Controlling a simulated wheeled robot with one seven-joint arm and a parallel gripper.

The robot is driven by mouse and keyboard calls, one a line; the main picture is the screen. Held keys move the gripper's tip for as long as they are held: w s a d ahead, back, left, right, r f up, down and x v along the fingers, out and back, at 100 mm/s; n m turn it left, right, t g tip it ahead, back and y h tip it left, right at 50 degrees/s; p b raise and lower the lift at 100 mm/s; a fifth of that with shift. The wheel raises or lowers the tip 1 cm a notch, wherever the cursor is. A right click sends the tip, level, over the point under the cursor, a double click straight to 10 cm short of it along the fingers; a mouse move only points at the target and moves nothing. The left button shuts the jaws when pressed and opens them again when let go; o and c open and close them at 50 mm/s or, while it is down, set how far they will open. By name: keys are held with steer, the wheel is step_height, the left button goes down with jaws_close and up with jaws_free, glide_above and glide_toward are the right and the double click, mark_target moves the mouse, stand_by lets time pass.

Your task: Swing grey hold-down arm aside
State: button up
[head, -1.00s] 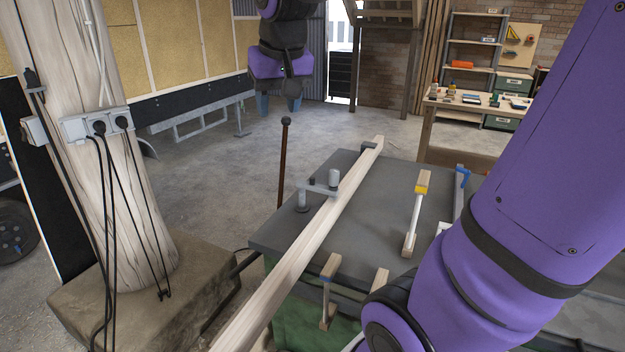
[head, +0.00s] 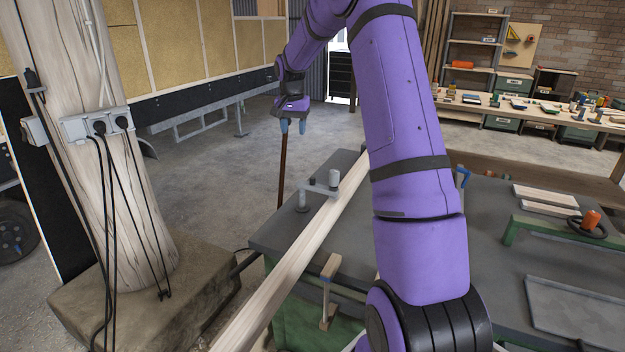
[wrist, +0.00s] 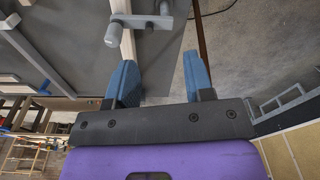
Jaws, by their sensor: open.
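The grey hold-down arm (head: 319,189) sits at the left corner of the dark table, reaching from a round pivot post across a long pale timber beam (head: 290,262). Its upright grey knob (head: 335,180) is at the other end. In the wrist view the hold-down arm (wrist: 147,20) is at the top, over the beam. My gripper (head: 292,127) is open and empty, with blue fingers pointing down. It is above and beyond the hold-down arm in the head view, apart from it. In the wrist view no object is between the fingers.
A thin brown rod (head: 283,170) stands just past the table corner; my gripper hides its top. A wooden post (head: 105,200) on a block stands left.

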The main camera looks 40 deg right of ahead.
mark_target(312, 178)
steer(key=w+d+f+m, duration=0.3)
steer(key=d+f, duration=0.7)
steer(key=f, duration=0.2)
steer(key=shift+g+y, duration=0.3)
steer(key=shift+y, duration=0.1)
steer(key=f, duration=1.1)
steer(key=shift+s+d+f, duration=0.1)
steer(key=shift+s+d, duration=0.05)
steer(key=shift+d, duration=0.05)
jaws_close()
